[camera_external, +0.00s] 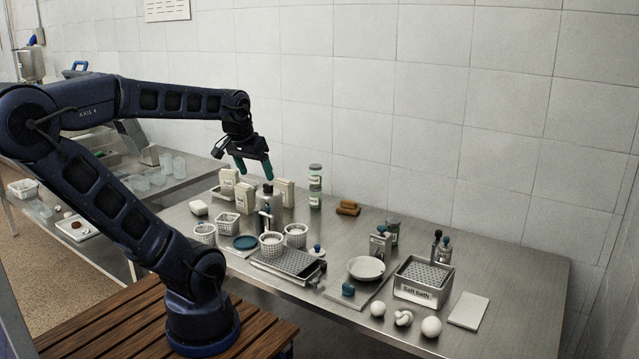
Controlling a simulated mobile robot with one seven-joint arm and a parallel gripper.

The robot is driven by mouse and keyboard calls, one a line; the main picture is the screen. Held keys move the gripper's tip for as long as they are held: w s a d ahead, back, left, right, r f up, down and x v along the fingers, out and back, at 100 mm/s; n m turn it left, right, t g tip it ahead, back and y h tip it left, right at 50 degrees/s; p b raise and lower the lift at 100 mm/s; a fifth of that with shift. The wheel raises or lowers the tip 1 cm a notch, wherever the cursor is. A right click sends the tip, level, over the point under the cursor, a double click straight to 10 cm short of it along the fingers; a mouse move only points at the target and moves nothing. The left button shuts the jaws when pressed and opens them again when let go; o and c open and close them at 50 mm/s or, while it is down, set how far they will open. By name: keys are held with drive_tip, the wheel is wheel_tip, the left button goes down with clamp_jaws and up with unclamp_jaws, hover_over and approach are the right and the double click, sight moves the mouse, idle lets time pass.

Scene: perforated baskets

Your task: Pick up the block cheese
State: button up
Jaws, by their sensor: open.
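A small white block (199,207) with rounded edges lies on the steel table at its left end; it looks like the block cheese, though no label on it can be read. My gripper (254,170) has teal fingertips pointing down and spread apart, with nothing between them. It hangs in the air above the cartons and the metal container, up and to the right of the white block, and does not touch it.
Cream cartons (245,197) and a metal container (269,204) stand below my gripper. A salt bath tray (423,292), white balls (431,327) and a white slab (469,310) are at right. The table's rear right is clear.

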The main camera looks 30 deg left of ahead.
drive_tip(key=w+a+n+g, duration=0.1)
drive_tip(key=w+a+n, duration=0.3)
drive_tip(key=w+a, duration=0.7)
drive_tip(key=n+g, duration=0.3)
drive_tip(key=n, duration=0.7)
hover_over(198, 204)
wheel_tip(198, 204, down, 23)
drive_tip(key=f, duration=0.5)
drive_tip(key=shift+d+f, duration=0.25)
drive_tip(key=shift+d, duration=0.05)
drive_tip(key=shift+w+a+f, duration=0.1)
drive_tip(key=shift+a+f, duration=0.1)
drive_tip(key=shift+f, duration=1.1)
drive_tip(key=shift+a+f, duration=0.15)
drive_tip(key=shift+f, duration=1.15)
drive_tip(key=c, duration=1.2)
